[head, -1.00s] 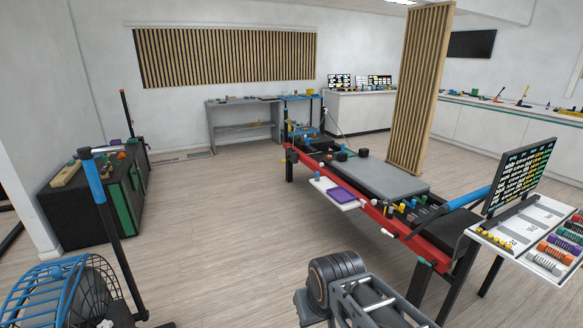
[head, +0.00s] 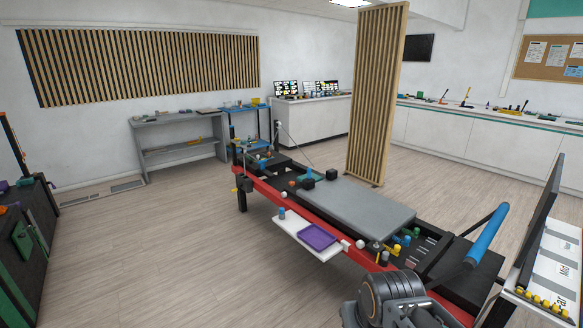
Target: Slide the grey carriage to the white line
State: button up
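The grey carriage (head: 357,204) is a flat padded slab on the long red-and-black frame (head: 268,190) in the middle of the head view. It lies between the frame's far end and the spring end at the near right. I cannot make out a white line on the frame at this size. Part of my arm shows at the bottom, in front of the frame's near end and apart from the carriage as far as I can see. My gripper's fingers do not show.
A white side tray with a purple mat (head: 318,236) juts from the frame's near side. Small blocks and knobs crowd both ends of the carriage. A slatted screen (head: 376,100) stands behind it. A dark screen (head: 541,222) stands at the right. Floor at left is clear.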

aim_at(370, 217)
jog(key=z, duration=0.05)
jog(key=i, duration=2.8)
jog(key=u, duration=0.95)
jog(key=i, duration=0.9)
jog(key=u, duration=0.25)
